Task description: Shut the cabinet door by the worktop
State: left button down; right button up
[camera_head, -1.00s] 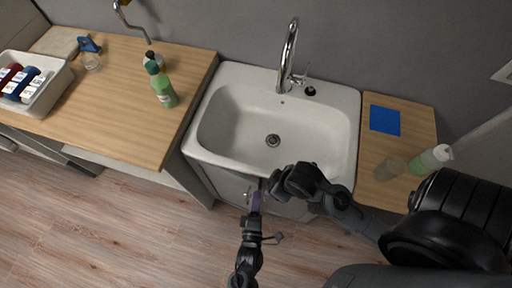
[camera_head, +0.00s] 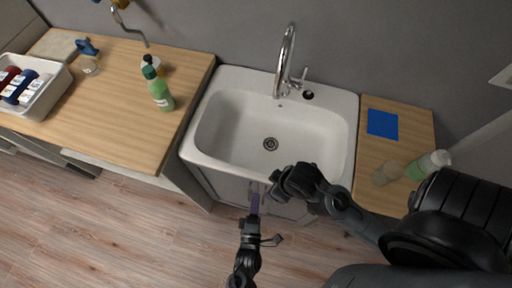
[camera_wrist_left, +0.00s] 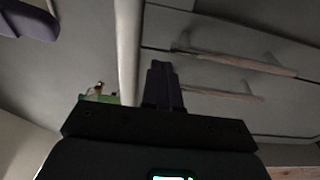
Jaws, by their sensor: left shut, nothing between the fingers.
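The grey cabinet (camera_head: 222,186) stands under the white sink. Its front is seen steeply from above, so how far its door stands open is hard to judge. Grey fronts with bar handles (camera_wrist_left: 235,62) lie to the right. My right gripper (camera_head: 281,183) is over the sink's front edge, its jaws unclear.
A wooden worktop (camera_head: 120,88) left of the sink holds a green bottle (camera_head: 160,94) and a white tray (camera_head: 44,98). A small counter (camera_head: 371,151) on the right holds a blue square (camera_head: 382,124) and bottles. The floor in front is clear.

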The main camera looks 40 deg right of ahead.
pick_arm(q)
jog(key=s+a, duration=0.6)
jog(key=s, duration=0.5)
jog(key=w+a+r+m+y+p, duration=0.2)
jog(key=w+a+r+y, duration=0.2)
jog(key=w+a+r, duration=0.35)
jog(key=w+a+r+m+y+p, duration=0.1)
jog(key=w+a+r+m+y, duration=0.25)
jog(key=w+a, duration=0.6)
jog(key=s+a+r+g+y, duration=0.2)
jog(key=a+r+y, duration=0.25)
jog(key=a, duration=0.65)
jog(key=s+a+m+g+y, duration=0.2)
jog(key=s+a+m+g, duration=0.1)
jog(key=s, duration=0.4)
jog(key=shift+a+r+g, duration=0.2)
jog(key=shift+a+g, duration=0.45)
jog(key=shift+g, duration=0.45)
jog(key=shift+s+m, duration=0.1)
jog(key=shift+m, duration=0.15)
